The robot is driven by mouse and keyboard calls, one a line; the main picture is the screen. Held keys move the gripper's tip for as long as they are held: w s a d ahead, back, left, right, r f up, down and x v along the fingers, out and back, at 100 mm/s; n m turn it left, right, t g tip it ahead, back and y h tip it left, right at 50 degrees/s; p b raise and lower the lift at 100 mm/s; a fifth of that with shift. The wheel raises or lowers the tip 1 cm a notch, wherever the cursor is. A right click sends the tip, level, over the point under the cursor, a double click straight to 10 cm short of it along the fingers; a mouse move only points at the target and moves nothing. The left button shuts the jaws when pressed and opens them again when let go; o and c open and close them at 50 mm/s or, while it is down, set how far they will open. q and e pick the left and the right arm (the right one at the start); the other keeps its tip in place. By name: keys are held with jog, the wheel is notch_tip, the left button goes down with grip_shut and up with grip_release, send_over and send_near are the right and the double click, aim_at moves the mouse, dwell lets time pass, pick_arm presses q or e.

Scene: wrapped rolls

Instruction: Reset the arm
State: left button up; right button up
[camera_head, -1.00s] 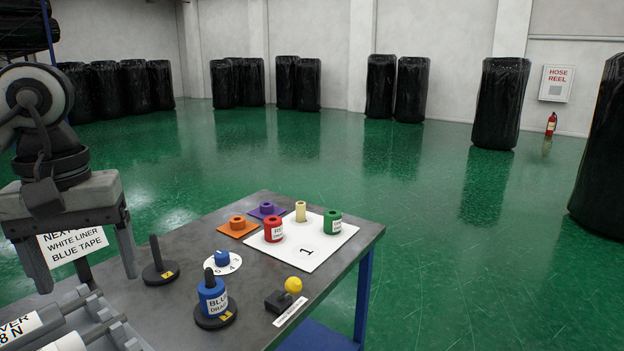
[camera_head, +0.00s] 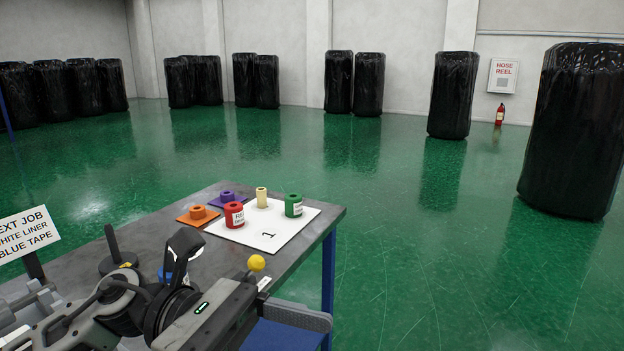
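My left arm lies low across the near part of the table, coming in from the bottom left. Its gripper (camera_head: 300,316) points right, by the table's near right corner. Only one grey finger shows clearly, so I cannot tell if it is open or shut; I see nothing held. My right gripper is not in view. A red roll (camera_head: 234,216), a green roll (camera_head: 293,206) and a cream roll (camera_head: 262,198) stand on a white board (camera_head: 297,230) marked 1. My arm mostly hides a blue item (camera_head: 165,275).
A job sign (camera_head: 25,234) stands left. Black wrapped rolls (camera_head: 452,95) stand far off; green floor is open at right.

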pick_arm(q)
jog(key=w+a+f+m+t+y+b, duration=0.1)
jog(key=w+a+f+m+t+y, duration=0.15)
jog(key=f+m+t, duration=0.5)
jog(key=w+a+f+m+t+y+b, duration=0.1)
jog(key=w+f+m+t, duration=0.25)
jog(key=m+t, duration=0.8)
jog(key=w+a+f+m+t+y+b, duration=0.1)
jog(key=w+a+f+m+t+y, duration=0.2)
jog(key=m, duration=1.1)
jog(key=s+a+f+n+g+y, duration=0.1)
jog(key=s+f+n+g+y, duration=0.1)
jog(key=f+n, duration=0.3)
jog(key=s+a+f+n+g+y+b, duration=0.1)
jog(key=s+f+n, duration=0.4)
jog(key=f, duration=0.6)
jog(key=s+a+f+n+g+y+b, duration=0.1)
jog(key=s+a+f+n+g+y, duration=0.2)
jog(key=f, duration=0.5)
jog(key=shift+s+f+n+y, duration=0.2)
jog(key=shift+s+n+y, duration=0.5)
jog(key=shift+n, duration=0.3)
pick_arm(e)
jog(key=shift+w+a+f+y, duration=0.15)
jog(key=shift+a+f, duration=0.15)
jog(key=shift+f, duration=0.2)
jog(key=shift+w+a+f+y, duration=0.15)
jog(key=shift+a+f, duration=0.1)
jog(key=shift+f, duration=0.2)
